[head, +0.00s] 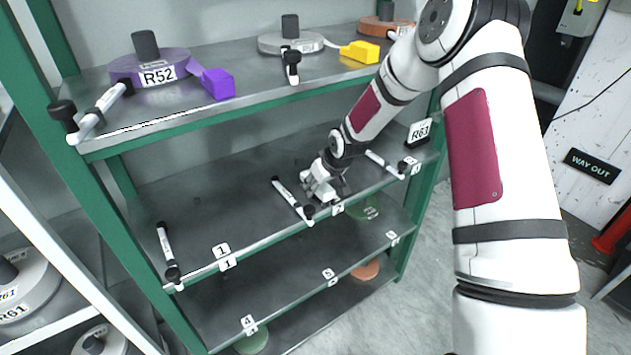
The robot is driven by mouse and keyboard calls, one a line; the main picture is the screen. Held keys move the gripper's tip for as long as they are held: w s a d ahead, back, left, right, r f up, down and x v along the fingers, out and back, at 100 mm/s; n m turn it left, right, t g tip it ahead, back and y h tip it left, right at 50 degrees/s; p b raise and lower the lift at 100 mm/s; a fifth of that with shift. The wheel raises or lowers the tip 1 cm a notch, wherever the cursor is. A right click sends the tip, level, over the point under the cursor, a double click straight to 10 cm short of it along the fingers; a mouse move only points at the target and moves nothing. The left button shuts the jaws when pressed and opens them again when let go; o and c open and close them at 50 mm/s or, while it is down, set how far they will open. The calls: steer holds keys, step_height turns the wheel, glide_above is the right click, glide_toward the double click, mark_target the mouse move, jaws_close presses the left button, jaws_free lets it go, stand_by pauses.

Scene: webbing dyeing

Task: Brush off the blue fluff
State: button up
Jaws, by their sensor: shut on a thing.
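My gripper (322,187) is low over the middle shelf (215,185), near its front edge, just right of a white and black rod. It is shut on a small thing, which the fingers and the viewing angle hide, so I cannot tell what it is. I cannot make out any blue fluff in this view. The area under and behind my gripper and wrist is hidden.
White rods with black knobs (292,200) lie along the shelf's front edge, close to my gripper. A purple reel marked R52 (165,64), a grey reel (285,42) and an orange reel (385,27) stand on the upper shelf. A R63 card (419,131) stands at right.

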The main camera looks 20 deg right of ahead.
mark_target(308, 172)
steer(key=shift+s+d+f+p, duration=0.1)
steer(key=shift+s+d+p, duration=0.2)
steer(key=shift+s, duration=0.4)
steer(key=shift+s+d+f+p, duration=0.1)
steer(key=shift+s+p, duration=0.25)
steer(key=shift+s, duration=0.35)
steer(key=shift+w, duration=0.15)
steer(key=shift+w+a+b, duration=0.2)
steer(key=shift+w+b, duration=0.25)
steer(key=shift+w, duration=0.15)
steer(key=shift+w+a+b, duration=0.2)
steer(key=shift+w+b, duration=0.25)
steer(key=shift+w, duration=0.15)
steer(key=shift+w+a+r+b, duration=0.1)
steer(key=shift+w+a+b, duration=0.15)
steer(key=shift+w+b, duration=0.4)
steer(key=shift+w+a+f+b, duration=0.1)
steer(key=shift+w+a+b, duration=0.25)
steer(key=shift+w, duration=0.55)
steer(key=shift+w+a+r+b, duration=0.1)
steer(key=shift+w+a+b, duration=0.05)
steer(key=shift+w+b, duration=0.55)
steer(key=shift+r, duration=0.1)
steer(key=shift+r, duration=0.15)
steer(key=shift+r+p, duration=1)
steer(key=shift+r, duration=1.9)
